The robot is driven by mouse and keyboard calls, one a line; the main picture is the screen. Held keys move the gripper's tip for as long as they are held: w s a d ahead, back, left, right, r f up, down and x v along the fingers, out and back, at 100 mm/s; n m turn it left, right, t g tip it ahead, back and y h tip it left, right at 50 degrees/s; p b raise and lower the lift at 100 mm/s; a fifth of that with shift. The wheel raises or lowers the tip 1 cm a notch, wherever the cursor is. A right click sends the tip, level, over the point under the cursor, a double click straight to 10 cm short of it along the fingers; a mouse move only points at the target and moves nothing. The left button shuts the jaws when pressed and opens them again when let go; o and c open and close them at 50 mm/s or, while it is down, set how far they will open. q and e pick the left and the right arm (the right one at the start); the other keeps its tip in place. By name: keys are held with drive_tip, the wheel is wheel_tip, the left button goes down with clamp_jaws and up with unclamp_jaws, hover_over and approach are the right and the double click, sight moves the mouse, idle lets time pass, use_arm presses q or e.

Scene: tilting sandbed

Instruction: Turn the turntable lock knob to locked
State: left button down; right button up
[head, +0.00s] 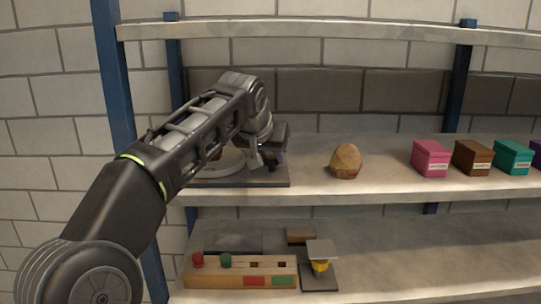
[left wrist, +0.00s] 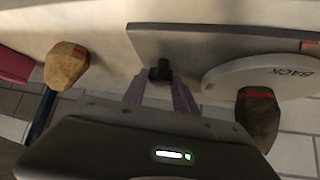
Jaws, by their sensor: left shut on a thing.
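The turntable is a white disc (head: 230,165) on a dark base plate (head: 262,182) at the left of the middle shelf, partly behind my arm. In the left wrist view the disc (left wrist: 225,77) reads "BACK", and the plate (left wrist: 215,42) carries a small black lock knob (left wrist: 160,72). My left gripper (head: 268,162) is over the plate's right part. In the left wrist view its two purple-grey fingers (left wrist: 160,92) are shut on the knob, one on each side. The knob's lock marking cannot be read. My right gripper is out of view.
A brown stone-like object (left wrist: 258,110) sits on the disc. Another brown lump (head: 346,161) stands right of the plate, then pink (head: 431,158), brown (head: 472,157) and teal (head: 513,156) boxes. The lower shelf holds a wooden block panel (head: 240,270). The upper shelf (head: 330,30) overhangs.

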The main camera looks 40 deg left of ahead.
use_arm(q)
drive_tip(key=shift+m+h, duration=0.3)
drive_tip(key=shift+m, duration=0.1)
drive_tip(key=shift+a+r+m+t+h, duration=0.15)
drive_tip(key=shift+m+t+h, duration=0.15)
drive_tip(key=shift+m+h, duration=0.5)
drive_tip(key=shift+a+m+h+p, duration=0.1)
drive_tip(key=shift+m+h+p, duration=0.4)
drive_tip(key=shift+m, duration=0.4)
drive_tip(key=m+h+p, duration=0.2)
drive_tip(key=m, duration=0.1)
drive_tip(key=shift+a, duration=0.15)
drive_tip(key=shift+m+g+h+p, duration=0.4)
drive_tip(key=shift+m+h+p, duration=0.15)
drive_tip(key=shift+m+h, duration=0.2)
drive_tip(key=c, duration=1)
unclamp_jaws()
drive_tip(key=shift+o, duration=0.2)
